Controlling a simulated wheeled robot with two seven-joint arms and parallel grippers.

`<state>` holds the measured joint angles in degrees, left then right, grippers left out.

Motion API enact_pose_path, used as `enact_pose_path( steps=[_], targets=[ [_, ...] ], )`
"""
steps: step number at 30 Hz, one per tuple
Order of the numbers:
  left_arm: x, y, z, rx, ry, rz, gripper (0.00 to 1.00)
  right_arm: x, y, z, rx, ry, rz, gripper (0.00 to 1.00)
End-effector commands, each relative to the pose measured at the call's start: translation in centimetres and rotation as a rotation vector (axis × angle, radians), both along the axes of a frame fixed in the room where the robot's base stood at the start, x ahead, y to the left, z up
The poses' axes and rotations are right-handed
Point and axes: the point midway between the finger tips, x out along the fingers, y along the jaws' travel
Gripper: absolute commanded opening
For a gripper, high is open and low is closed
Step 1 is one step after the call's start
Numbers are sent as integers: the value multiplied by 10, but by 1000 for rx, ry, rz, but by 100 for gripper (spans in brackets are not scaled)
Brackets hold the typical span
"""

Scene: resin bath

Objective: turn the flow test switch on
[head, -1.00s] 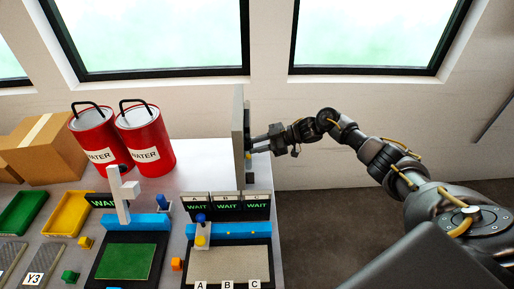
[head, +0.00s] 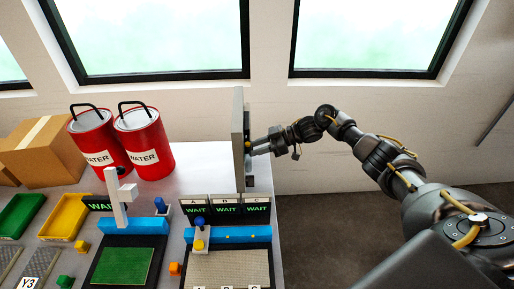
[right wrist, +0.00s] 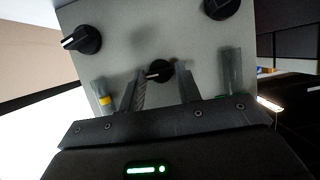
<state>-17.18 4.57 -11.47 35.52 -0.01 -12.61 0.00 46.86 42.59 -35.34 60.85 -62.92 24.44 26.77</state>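A grey upright panel (head: 238,140) stands edge-on at the right end of the table in the head view. Its face fills the right wrist view (right wrist: 120,25). A small black knob with a light pointer mark (right wrist: 159,71) sits mid-panel; no label is readable, so I cannot tell whether it is the flow test switch. My right gripper (head: 257,147) is at the panel face. In the right wrist view its fingers (right wrist: 160,88) are apart, one on each side of the small knob, with visible gaps. My left gripper is not in view.
Larger black knobs sit at the panel's upper left (right wrist: 82,40) and upper right (right wrist: 222,8). Two grey upright tubes flank the fingers, left (right wrist: 103,97) and right (right wrist: 231,72). Red water cans (head: 146,143) stand left of the panel. Floor right of the table is clear.

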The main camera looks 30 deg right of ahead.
Motion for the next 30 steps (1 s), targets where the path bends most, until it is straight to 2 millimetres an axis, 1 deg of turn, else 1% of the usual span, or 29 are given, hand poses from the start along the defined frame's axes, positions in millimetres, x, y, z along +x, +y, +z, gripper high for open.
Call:
enact_pose_path(
  steps=[1, 3, 4, 11, 14, 17, 24, 30],
  targets=[
    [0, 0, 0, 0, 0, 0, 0, 0, 0, 0, 0, 0, 0, 41],
    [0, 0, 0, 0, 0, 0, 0, 0, 0, 0, 0, -1, 0, 50],
    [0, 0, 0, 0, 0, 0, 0, 0, 0, 0, 0, -1, 0, 51],
    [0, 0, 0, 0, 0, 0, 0, 0, 0, 0, -1, -2, 0, 51],
    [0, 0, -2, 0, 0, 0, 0, -1, -5, 1, -1, -3, -2, 51],
    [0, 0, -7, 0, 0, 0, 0, -6, -15, 4, -2, -4, -3, 51],
    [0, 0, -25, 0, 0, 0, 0, -25, -55, 21, -3, -3, -3, 51],
    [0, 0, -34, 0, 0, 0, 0, -37, -81, 34, -3, -3, -2, 51]
  ],
)
